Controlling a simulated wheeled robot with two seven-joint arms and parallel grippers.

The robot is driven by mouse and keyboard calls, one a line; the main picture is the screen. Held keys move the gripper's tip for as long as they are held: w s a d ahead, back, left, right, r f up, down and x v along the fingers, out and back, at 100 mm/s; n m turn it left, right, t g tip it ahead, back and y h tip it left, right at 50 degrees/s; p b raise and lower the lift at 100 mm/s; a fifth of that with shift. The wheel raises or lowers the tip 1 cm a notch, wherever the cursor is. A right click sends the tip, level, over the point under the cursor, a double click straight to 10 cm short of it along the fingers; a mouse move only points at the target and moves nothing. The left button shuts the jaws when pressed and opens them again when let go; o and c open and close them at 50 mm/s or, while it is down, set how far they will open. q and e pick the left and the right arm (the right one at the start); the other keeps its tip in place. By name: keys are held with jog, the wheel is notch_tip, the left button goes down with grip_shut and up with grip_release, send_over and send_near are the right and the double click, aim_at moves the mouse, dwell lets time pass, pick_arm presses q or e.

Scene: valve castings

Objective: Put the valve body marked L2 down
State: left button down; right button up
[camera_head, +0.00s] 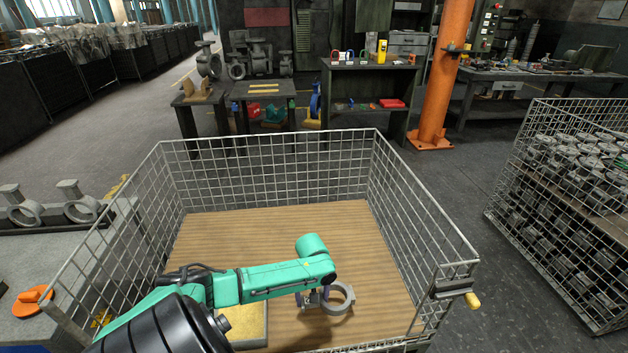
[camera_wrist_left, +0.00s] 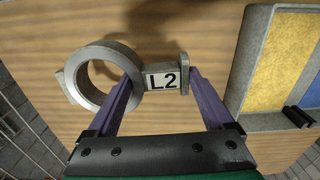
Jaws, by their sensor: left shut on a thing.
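The grey valve body marked L2 (camera_head: 341,299) is a ring with a short flanged neck. In the left wrist view, the valve body (camera_wrist_left: 113,57) shows its white L2 label facing the camera. My left gripper (camera_head: 311,297) is inside the wire crate (camera_head: 270,137), low over its wooden floor (camera_head: 290,225). In the wrist view, the purple fingers of my left gripper (camera_wrist_left: 163,82) are shut on the labelled neck, with the ring on the left. I cannot tell whether the valve body touches the floor. My right gripper is not in view.
A grey-rimmed tray (camera_wrist_left: 243,60) with yellow and blue beds lies right of the valve body in the wrist view. Its yellow bed (camera_head: 247,322) shows beside my arm. The crate's back floor is clear. Castings (camera_head: 80,207) stand on a left bench; another full crate (camera_head: 560,200) stands right.

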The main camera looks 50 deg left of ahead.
pick_arm(q)
jog(key=shift+w+r+p, duration=0.1)
jog(key=shift+r+p, duration=0.15)
jog(key=shift+p, duration=0.2)
jog(key=shift+f, duration=0.25)
notch_tip(320, 180, down, 5)
jog(key=b, duration=0.3)
jog(key=shift+f, duration=0.65)
jog(key=shift+f, duration=0.2)
